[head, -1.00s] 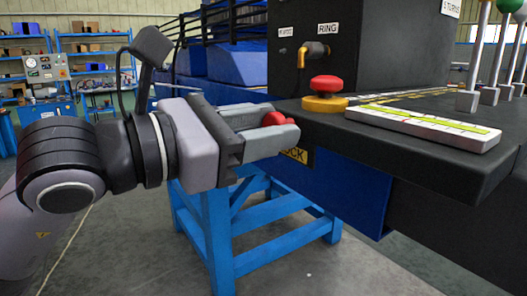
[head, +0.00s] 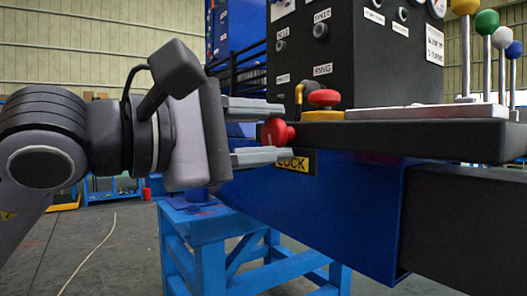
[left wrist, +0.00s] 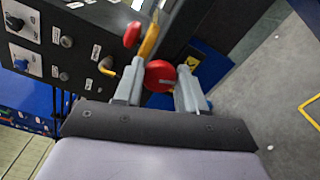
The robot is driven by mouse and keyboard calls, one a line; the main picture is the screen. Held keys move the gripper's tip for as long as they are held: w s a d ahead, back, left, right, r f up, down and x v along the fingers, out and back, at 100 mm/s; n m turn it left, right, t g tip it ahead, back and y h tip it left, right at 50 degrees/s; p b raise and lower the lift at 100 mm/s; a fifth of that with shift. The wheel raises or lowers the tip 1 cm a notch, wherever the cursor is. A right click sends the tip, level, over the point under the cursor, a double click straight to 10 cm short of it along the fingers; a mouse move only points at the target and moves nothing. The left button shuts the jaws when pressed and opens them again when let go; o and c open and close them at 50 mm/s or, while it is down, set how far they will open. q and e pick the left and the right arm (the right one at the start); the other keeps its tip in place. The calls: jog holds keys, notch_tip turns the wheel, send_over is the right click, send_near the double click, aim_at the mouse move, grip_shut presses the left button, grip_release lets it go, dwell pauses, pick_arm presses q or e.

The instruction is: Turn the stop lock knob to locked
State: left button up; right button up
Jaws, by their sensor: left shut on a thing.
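The stop lock knob (head: 274,131) is a round red knob at the left edge of the dark console, just above a yellow label (head: 293,163) reading "LOCK". My left gripper (head: 277,132) is shut on this knob, one finger above it and one below in the head view. In the left wrist view the red knob (left wrist: 159,75) sits between the two grey fingertips, with a pale line across its face. Whether the knob's pointer is at locked cannot be read. My right gripper is not in view.
A pale panel (head: 425,112) and ball-topped levers (head: 466,50) are to the right. A blue stand (head: 208,235) is below.

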pick_arm(q)
jog(key=m+b, duration=0.1)
jog(key=m, duration=0.2)
jog(key=shift+f, duration=0.1)
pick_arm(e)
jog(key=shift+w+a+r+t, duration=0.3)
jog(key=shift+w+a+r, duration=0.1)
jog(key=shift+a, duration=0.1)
pick_arm(q)
jog(key=shift+m, duration=0.4)
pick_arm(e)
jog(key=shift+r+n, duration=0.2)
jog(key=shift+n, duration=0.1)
pick_arm(q)
jog(key=o, duration=1)
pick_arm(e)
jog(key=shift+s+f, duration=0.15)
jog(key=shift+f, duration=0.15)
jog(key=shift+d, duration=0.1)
